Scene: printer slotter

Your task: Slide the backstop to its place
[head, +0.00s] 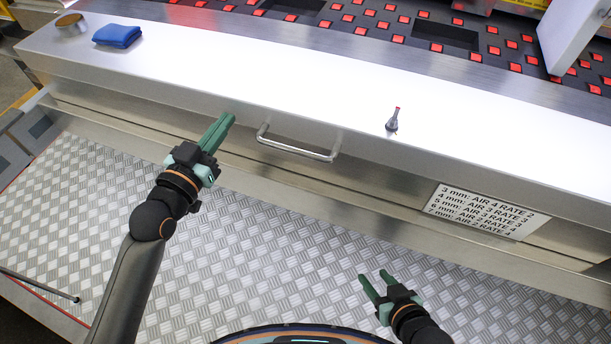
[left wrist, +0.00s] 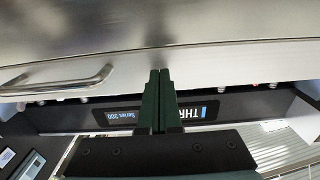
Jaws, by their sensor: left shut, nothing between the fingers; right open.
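I cannot tell for sure which thing is the backstop. A white upright panel (head: 567,32) stands at the far right edge of the bed and is cut off by the picture's edge. My left gripper (head: 231,118) is shut and empty, in front of the machine's metal front, left of the bar handle (head: 300,152). In the left wrist view its fingers (left wrist: 160,73) are together. The handle (left wrist: 65,86) shows to their left there. My right gripper (head: 371,281) is open and empty, low over the tread-plate floor.
The bright metal ledge (head: 280,70) holds a blue cloth (head: 117,35), a round brown-topped item (head: 70,23) and a small grey red-tipped piece (head: 393,119). Behind it lies a dark bed with red squares (head: 436,47). A label plate (head: 484,211) is on the front. The tread-plate floor (head: 270,240) is clear.

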